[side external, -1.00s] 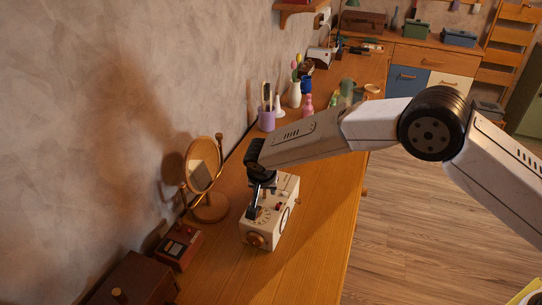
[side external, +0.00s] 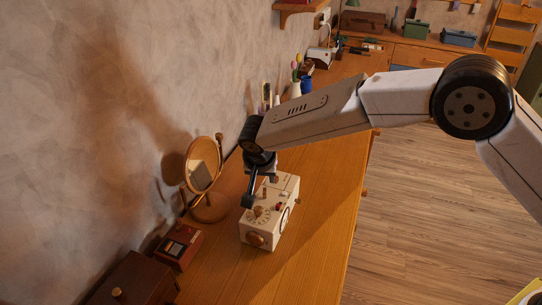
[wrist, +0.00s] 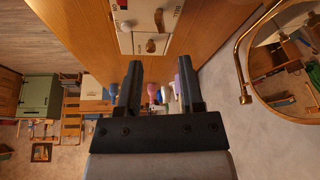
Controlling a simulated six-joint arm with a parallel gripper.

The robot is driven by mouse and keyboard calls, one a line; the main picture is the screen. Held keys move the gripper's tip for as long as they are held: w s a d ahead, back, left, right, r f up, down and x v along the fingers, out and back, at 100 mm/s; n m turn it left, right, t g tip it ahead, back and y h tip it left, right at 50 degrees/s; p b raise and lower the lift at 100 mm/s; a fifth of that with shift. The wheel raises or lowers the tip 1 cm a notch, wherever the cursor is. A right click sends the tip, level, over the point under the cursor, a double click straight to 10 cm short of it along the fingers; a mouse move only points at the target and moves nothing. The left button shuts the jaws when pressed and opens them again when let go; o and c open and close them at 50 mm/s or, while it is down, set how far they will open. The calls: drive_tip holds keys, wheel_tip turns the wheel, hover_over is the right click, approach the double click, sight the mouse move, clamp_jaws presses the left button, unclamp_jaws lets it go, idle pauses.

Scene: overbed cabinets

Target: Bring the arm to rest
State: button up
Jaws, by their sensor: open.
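My gripper (side external: 247,201) hangs from the arm over the wooden counter, above the left side of a cream box-shaped device with dials and knobs (side external: 285,188). In the wrist view my gripper (wrist: 154,85) shows two dark fingers spread apart with nothing between them. The cream device (wrist: 127,43) is just beyond the fingertips in that view. I cannot tell from the side view how large the gap between fingers and device is. My arm reaches in from the right.
A round mirror (side external: 202,166) on a stand is close to the left of my gripper. A red-brown box (side external: 178,247) and a dark wooden box (side external: 130,281) sit nearer on the counter (side external: 310,235). Vases and bottles stand behind, partly hidden by my arm. The counter right of the device is clear.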

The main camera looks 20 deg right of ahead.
drive_tip(key=shift+r, duration=0.1)
idle(0.3)
drive_tip(key=s+d+r+n+g+y, duration=0.1)
drive_tip(key=s+d+r+n, duration=0.1)
drive_tip(key=s+d, duration=0.45)
drive_tip(key=s+d+r+n+g+y, duration=0.15)
drive_tip(key=s+d, duration=0.25)
drive_tip(key=d, duration=0.6)
drive_tip(key=s+d+n, duration=0.1)
drive_tip(key=s+d, duration=0.3)
drive_tip(key=s, duration=0.4)
drive_tip(key=s+d+n+t, duration=0.1)
drive_tip(key=s+d, duration=0.3)
drive_tip(key=s, duration=0.4)
drive_tip(key=shift+s+d+n, duration=0.15)
drive_tip(key=shift+d+n, duration=0.15)
drive_tip(key=shift+n, duration=0.05)
drive_tip(key=shift+f, duration=0.1)
